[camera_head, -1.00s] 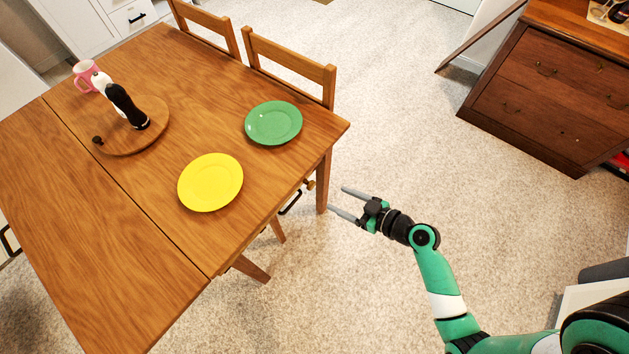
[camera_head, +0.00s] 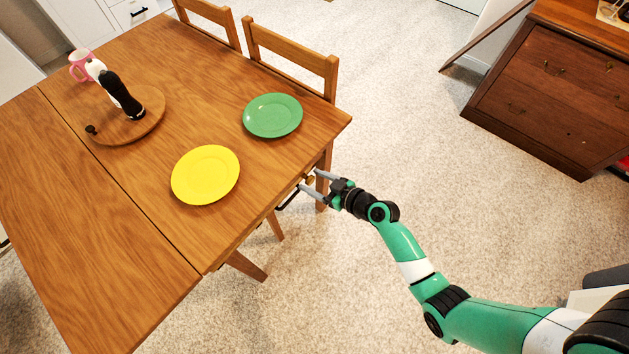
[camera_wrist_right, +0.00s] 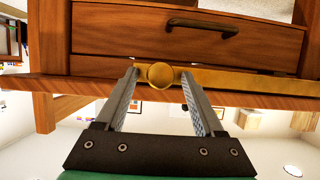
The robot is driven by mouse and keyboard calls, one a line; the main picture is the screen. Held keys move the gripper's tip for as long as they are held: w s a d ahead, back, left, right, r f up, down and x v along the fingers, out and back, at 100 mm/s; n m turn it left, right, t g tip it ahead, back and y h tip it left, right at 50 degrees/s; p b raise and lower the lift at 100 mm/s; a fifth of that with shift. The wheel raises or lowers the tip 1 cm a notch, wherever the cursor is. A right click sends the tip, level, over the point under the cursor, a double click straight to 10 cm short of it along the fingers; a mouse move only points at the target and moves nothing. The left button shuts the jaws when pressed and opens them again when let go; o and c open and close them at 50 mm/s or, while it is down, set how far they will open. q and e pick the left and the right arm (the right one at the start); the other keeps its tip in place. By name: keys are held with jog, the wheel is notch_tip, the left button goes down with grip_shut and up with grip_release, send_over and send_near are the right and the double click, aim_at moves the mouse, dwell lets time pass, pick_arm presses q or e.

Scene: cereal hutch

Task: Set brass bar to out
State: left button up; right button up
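The brass bar (camera_wrist_right: 245,80) runs along the table's end under the drawer in the right wrist view, with a round brass knob (camera_wrist_right: 160,75) on it. The knob also shows small in the head view (camera_head: 310,180). My right gripper (camera_wrist_right: 160,88) is open. Its two fingers stand on either side of the knob, and I cannot tell whether they touch it. In the head view my right gripper (camera_head: 311,182) is at the table's near right side. My left gripper is not in view.
The wooden table (camera_head: 110,250) carries a yellow plate (camera_head: 205,174), a green plate (camera_head: 272,115) and a round board (camera_head: 150,120). A drawer with a dark handle (camera_wrist_right: 202,26) is beside the bar. The floor right of the table is clear.

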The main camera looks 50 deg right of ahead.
grip_shut()
dwell(1.3)
